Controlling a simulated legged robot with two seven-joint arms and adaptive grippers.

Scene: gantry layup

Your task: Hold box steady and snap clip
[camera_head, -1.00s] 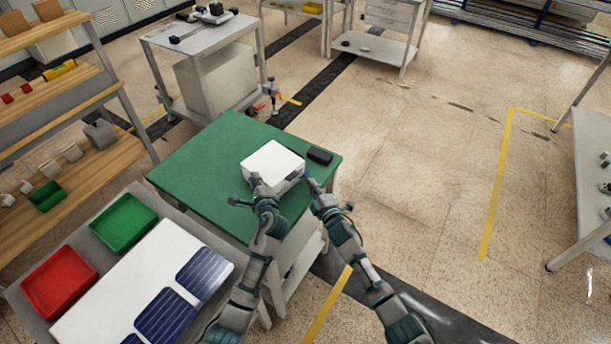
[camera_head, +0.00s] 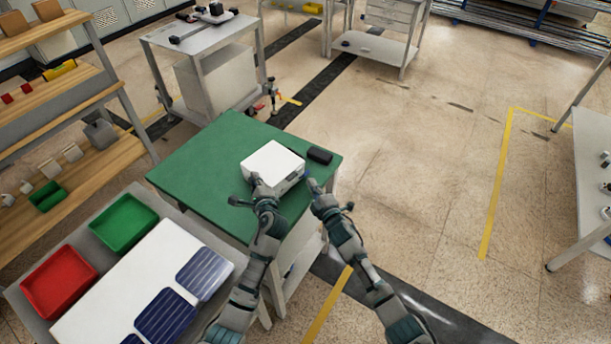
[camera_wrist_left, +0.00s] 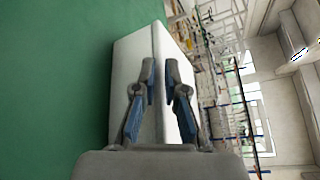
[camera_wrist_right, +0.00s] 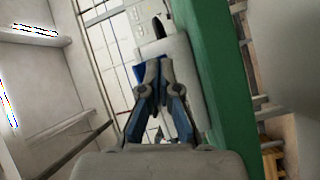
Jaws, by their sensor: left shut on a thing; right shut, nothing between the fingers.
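A white box (camera_head: 272,158) sits on the green-topped table, near its right front side. My left gripper (camera_head: 256,180) is shut on the box's near left edge. In the left wrist view the fingers (camera_wrist_left: 160,75) lie either side of the box's wall (camera_wrist_left: 131,55). My right gripper (camera_head: 311,183) is shut and empty by the box's right front corner. In the right wrist view its closed fingertips (camera_wrist_right: 161,65) are close in front of the box (camera_wrist_right: 186,62); I cannot tell whether they touch. The clip cannot be made out clearly.
A black block (camera_head: 320,155) lies right of the box on the green table (camera_head: 205,165). A bench at the lower left holds a green tray (camera_head: 124,224), a red tray (camera_head: 60,283) and a white panel (camera_head: 105,290).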

